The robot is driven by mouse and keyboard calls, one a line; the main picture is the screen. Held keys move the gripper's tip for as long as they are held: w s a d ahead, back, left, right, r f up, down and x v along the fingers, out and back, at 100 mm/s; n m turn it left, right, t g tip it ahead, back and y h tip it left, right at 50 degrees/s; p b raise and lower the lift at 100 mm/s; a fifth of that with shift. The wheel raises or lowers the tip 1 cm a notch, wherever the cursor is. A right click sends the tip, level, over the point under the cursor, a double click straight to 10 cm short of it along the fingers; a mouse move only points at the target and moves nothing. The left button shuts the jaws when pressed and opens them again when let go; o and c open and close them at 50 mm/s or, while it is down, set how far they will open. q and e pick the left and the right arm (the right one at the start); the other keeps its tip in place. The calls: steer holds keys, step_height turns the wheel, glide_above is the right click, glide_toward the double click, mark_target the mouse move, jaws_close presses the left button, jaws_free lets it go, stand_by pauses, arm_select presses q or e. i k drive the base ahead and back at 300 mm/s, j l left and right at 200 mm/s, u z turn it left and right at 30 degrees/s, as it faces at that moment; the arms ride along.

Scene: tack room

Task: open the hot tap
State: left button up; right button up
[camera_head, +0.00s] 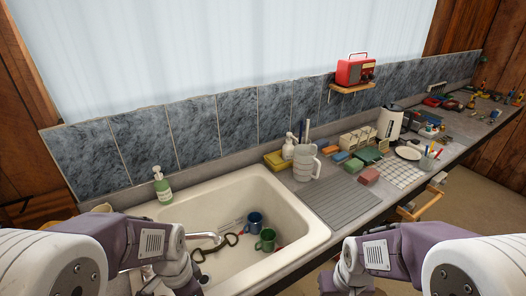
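The white sink (297,213) is set in the counter at the lower middle. A chrome tap spout (207,236) reaches over the left side of its basin, just right of my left arm. My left arm hides the tap's base, and I see no hot tap handle. Both arms come in from the lower corners and bend downward. My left wrist is close to the spout and the sink's left edge; my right wrist is at the bottom, right of the sink. The fingertips of both grippers are outside the picture.
A blue mug (254,222), a green mug (266,240) and a dark looped item (230,239) lie in the basin. A green soap bottle (163,187) stands behind the sink. A clear jug (306,163) stands beside the ribbed drainer (341,201). Various items crowd the counter further right.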

mark_target(145, 268)
steer(key=j+u, duration=0.2)
steer(key=u, duration=0.15)
steer(key=j+u, duration=0.2)
steer(key=u, duration=0.15)
steer(key=j+u, duration=0.2)
steer(key=u, duration=0.15)
steer(key=j, duration=0.15)
